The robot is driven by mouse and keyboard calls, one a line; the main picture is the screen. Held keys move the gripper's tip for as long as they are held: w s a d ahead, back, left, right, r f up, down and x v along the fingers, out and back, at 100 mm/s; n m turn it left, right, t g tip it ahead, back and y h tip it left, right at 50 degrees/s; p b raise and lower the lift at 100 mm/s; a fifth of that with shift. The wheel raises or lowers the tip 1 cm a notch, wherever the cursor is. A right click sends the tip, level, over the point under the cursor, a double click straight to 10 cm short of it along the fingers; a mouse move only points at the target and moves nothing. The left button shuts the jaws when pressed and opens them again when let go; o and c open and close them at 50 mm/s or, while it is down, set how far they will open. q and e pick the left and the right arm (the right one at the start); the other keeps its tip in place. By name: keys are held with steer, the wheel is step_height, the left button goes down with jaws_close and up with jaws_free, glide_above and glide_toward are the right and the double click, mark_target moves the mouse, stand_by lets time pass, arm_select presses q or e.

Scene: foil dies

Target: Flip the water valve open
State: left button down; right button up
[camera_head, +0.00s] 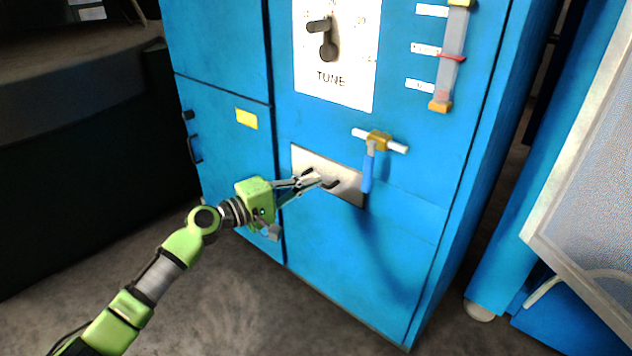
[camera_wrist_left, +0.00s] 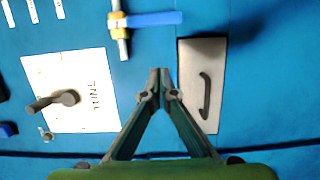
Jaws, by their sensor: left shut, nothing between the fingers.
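The water valve sits on the front of the blue cabinet. Its brass body (camera_head: 379,141) is on a short white pipe, and its blue lever (camera_head: 367,172) hangs straight down, across the pipe. In the left wrist view the blue lever (camera_wrist_left: 155,19) also shows, sticking out sideways from the brass body (camera_wrist_left: 118,20). My left gripper (camera_head: 314,178) is shut and empty. It is in front of the metal plate, to the left of and slightly below the lever, apart from it. In the wrist view its closed fingertips (camera_wrist_left: 160,72) point between the valve and the plate. My right gripper is not in view.
A metal plate (camera_head: 349,190) with a dark handle is below the valve. A white TUNE dial panel (camera_head: 345,85) is above. A gauge tube (camera_head: 453,50) is at upper right. A grey-framed panel (camera_head: 590,150) stands at the right. Bare floor (camera_head: 250,310) lies in front.

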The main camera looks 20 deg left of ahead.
mark_target(368, 174)
arm_select(q)
steer(key=w+d+p, duration=0.1)
steer(key=w+d, duration=0.4)
steer(key=d, duration=0.3)
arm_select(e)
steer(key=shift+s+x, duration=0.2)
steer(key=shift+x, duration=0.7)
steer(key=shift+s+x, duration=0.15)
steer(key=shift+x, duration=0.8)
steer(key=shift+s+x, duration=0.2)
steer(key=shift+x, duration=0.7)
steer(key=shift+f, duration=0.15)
arm_select(q)
steer(key=shift+d, duration=0.15)
steer(key=shift+s+f+n, duration=0.1)
steer(key=shift+n, duration=0.2)
